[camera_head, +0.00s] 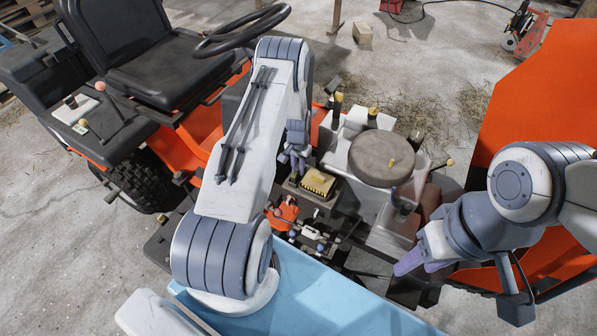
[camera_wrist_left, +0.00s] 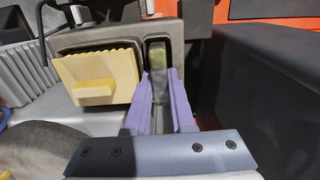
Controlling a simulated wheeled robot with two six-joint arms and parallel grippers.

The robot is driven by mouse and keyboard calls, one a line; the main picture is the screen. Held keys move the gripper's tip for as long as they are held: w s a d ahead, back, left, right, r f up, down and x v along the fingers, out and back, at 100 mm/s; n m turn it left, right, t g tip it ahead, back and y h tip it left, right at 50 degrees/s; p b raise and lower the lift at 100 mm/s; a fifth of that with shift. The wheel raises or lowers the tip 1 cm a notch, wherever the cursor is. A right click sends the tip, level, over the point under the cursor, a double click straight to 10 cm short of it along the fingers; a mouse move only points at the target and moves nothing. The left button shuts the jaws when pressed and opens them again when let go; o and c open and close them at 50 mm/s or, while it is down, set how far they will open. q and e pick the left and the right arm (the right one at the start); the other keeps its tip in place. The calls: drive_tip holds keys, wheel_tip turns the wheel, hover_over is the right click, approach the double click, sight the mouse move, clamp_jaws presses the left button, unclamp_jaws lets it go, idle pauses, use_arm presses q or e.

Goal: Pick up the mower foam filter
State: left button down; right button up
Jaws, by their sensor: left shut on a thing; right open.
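My left gripper (camera_head: 296,163) reaches down at the engine, its tips partly hidden in the head view. In the left wrist view its purple fingers (camera_wrist_left: 162,100) are shut on a narrow greenish-grey piece, which looks like the mower foam filter (camera_wrist_left: 160,84). That piece stands in a dark slot of the grey housing, and its lower part is hidden between the fingers. A yellow pleated filter with a block-shaped grip (camera_wrist_left: 97,80) sits in the housing just left of the fingers. It also shows in the head view (camera_head: 318,182). My right gripper (camera_head: 412,262) is open and empty, right of the engine.
The engine's round grey cover (camera_head: 381,158) stands right of the housing. The orange hood (camera_head: 535,90) is raised at the right. The steering wheel (camera_head: 243,30) and black seat (camera_head: 135,50) are at the upper left. Small engine parts (camera_head: 310,233) crowd the area below the yellow filter.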

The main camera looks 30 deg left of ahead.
sight(298, 168)
use_arm(q)
drive_tip(key=shift+r, duration=0.45)
drive_tip(key=r, duration=0.2)
drive_tip(key=r+b, duration=0.1)
drive_tip(key=shift+s+d+r, duration=0.2)
drive_tip(key=shift+s+r, duration=0.05)
drive_tip(key=shift+r, duration=0.05)
drive_tip(key=s+d+r+b, duration=0.1)
drive_tip(key=s+d+r, duration=0.5)
drive_tip(key=s+d, duration=0.15)
wheel_tip(298, 168, up, 20)
drive_tip(key=s+p, duration=0.1)
drive_tip(key=p, duration=1.5)
drive_tip(key=shift+a+r+p, duration=0.2)
drive_tip(key=shift+r+p, duration=0.05)
drive_tip(key=shift+p, duration=0.1)
